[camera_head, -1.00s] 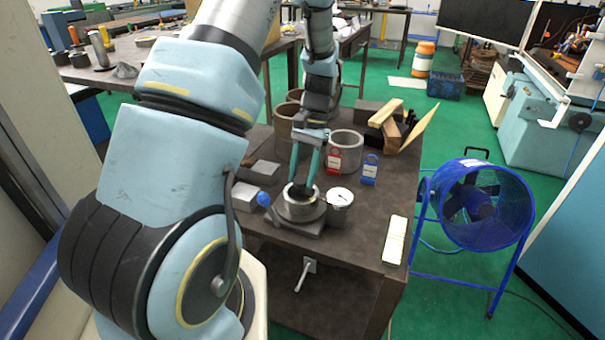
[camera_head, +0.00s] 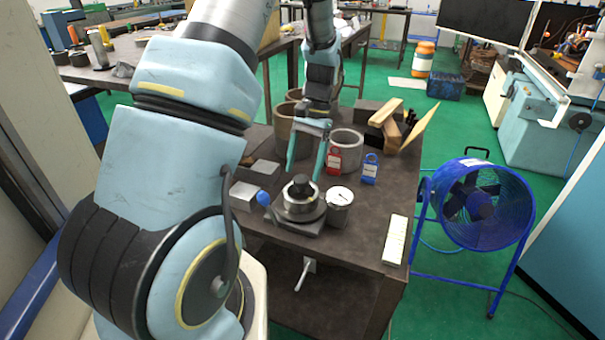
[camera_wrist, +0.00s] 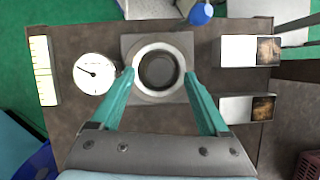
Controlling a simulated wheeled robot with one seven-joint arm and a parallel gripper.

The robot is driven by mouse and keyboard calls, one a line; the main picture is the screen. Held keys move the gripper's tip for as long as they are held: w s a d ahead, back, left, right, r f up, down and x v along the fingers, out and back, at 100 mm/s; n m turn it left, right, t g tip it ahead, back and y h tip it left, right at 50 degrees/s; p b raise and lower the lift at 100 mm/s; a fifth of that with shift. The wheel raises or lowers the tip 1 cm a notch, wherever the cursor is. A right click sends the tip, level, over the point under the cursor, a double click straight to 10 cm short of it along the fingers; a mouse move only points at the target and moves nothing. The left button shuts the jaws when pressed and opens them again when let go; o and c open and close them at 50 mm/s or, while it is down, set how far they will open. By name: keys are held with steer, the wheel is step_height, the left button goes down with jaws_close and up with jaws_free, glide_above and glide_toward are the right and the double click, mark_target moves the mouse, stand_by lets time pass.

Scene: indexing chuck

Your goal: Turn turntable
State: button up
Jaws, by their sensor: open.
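The turntable, a round metal chuck (camera_head: 302,207) on a square base, sits near the front of the dark table. A dark round piece (camera_head: 299,187) stands in its centre. In the wrist view the chuck's pale ring (camera_wrist: 140,60) surrounds a dark middle (camera_wrist: 159,70). A blue ball knob (camera_head: 263,198) is at the chuck's left; it also shows at the top of the wrist view (camera_wrist: 201,14). My gripper (camera_head: 304,175) is open and empty, above and behind the chuck. In the wrist view its teal fingers (camera_wrist: 159,74) appear on either side of the ring.
A white-faced dial gauge (camera_head: 340,194) stands close to the chuck's right. Grey blocks (camera_head: 243,196) lie left. Red (camera_head: 333,160) and blue (camera_head: 370,169) padlock-shaped items and a grey cylinder (camera_head: 346,142) stand behind. A pale strip (camera_head: 396,240) lies near the right edge.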

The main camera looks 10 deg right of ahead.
steer(key=b+v, duration=0.1)
steer(key=v, duration=0.8)
steer(key=shift+b, duration=0.35)
steer(key=shift+s+a, duration=0.1)
steer(key=s+a+f+n+t+h, duration=0.1)
steer(key=s+a+n+t+h, duration=0.2)
steer(key=s+a, duration=0.8)
steer(key=a+n+t, duration=0.2)
steer(key=a+n, duration=0.1)
steer(key=a, duration=0.1)
steer(key=shift+s+a, duration=0.25)
steer(key=shift+w+f, duration=0.1)
